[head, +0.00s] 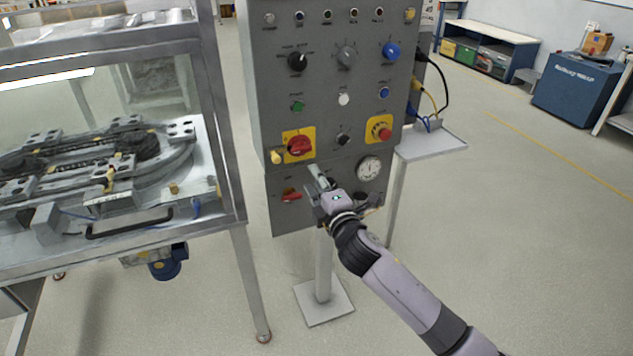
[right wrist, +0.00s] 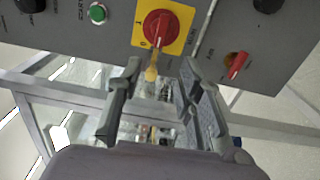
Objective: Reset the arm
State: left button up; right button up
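My right gripper (head: 326,188) is in front of the lower part of the grey control panel (head: 330,118). In the right wrist view its two fingers (right wrist: 157,88) are spread apart with nothing held between them. The red rotary switch (head: 300,146) on its yellow plate is up and left of the gripper in the head view. It also shows above the fingers in the right wrist view (right wrist: 160,27). A small yellow piece (head: 276,157) sits by the switch's lower left corner; it appears between the fingers in the right wrist view (right wrist: 151,70). My left gripper is out of sight.
A glazed machine frame (head: 231,160) with a ring track (head: 110,150) inside stands left of the panel. A small grey shelf (head: 436,143) with cables is at the panel's right. A gauge (head: 369,168) is close to the gripper. Open floor lies to the right.

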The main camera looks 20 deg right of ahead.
dwell(0.4)
jog(key=s+d+f+m+g, duration=0.1)
jog(key=s+f+m+g, duration=0.15)
jog(key=f, duration=0.85)
jog(key=s+d+f+m+g+h, duration=0.15)
jog(key=s+f, duration=0.25)
jog(key=f, duration=0.7)
jog(key=s+d+f+m+g+y, duration=0.1)
jog(key=s+f+m+g, duration=0.15)
jog(key=f, duration=0.85)
jog(key=s+f+m+g, duration=0.4)
jog(key=s+f+g, duration=0.1)
jog(key=s+f, duration=1.3)
jog(key=s+a+f+m+g, duration=0.1)
jog(key=s+f, duration=0.4)
jog(key=s, duration=1)
jog(key=s+f+m+g, duration=0.4)
jog(key=s+f, duration=0.2)
jog(key=s, duration=0.9)
jog(key=shift+s+a+m, duration=0.35)
jog(key=shift+s+a, duration=0.05)
